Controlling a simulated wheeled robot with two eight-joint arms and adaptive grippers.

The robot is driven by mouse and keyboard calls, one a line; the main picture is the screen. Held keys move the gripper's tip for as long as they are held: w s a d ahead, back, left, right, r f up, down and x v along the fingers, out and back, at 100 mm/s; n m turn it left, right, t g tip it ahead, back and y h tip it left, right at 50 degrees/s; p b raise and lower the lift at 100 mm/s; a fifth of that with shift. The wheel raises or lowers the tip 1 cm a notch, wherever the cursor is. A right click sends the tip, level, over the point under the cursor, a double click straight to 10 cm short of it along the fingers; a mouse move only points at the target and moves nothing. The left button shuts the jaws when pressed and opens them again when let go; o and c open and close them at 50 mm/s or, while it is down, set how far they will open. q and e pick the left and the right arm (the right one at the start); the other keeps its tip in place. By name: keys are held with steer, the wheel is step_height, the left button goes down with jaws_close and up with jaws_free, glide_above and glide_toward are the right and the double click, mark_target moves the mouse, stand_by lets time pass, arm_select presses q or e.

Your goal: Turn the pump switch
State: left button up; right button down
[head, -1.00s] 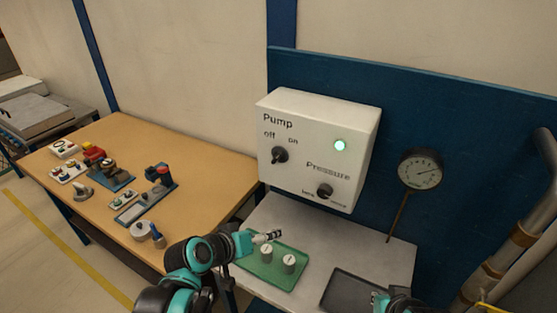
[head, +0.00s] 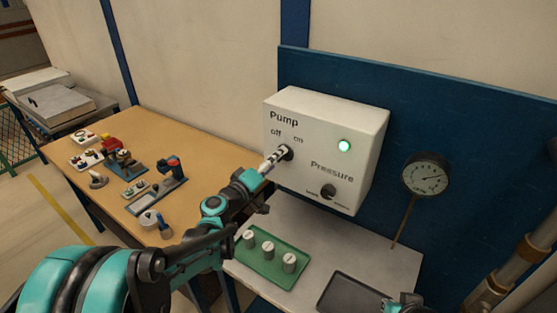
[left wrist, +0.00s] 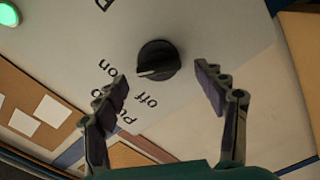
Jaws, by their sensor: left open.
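The pump switch (head: 286,152) is a black round knob on the white pump box (head: 365,130), below the words off and on. In the left wrist view the knob (left wrist: 158,60) shows a pale pointer line on its face. My left gripper (head: 276,158) is in front of the knob in the head view. In the left wrist view its two fingers (left wrist: 163,90) are spread, one on each side of the knob and apart from it. The green lamp (head: 344,146) on the box is lit. Only a bit of my right arm shows at the bottom edge; its fingers cannot be made out.
The pressure knob (head: 328,192) is lower right on the box. A gauge (head: 426,175) stands to the right. Below are a green tray (head: 287,276) with 3 grey cylinders and a dark tray (head: 350,292). A wooden table (head: 200,157) with several devices is at left.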

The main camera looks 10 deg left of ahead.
arm_select(q)
steer(key=shift+x, duration=1.1)
steer(key=c, duration=1.2)
steer(key=shift+o, duration=0.2)
steer(key=n, duration=1.1)
steer(key=shift+f+n, duration=0.2)
steer(key=shift+n, duration=0.4)
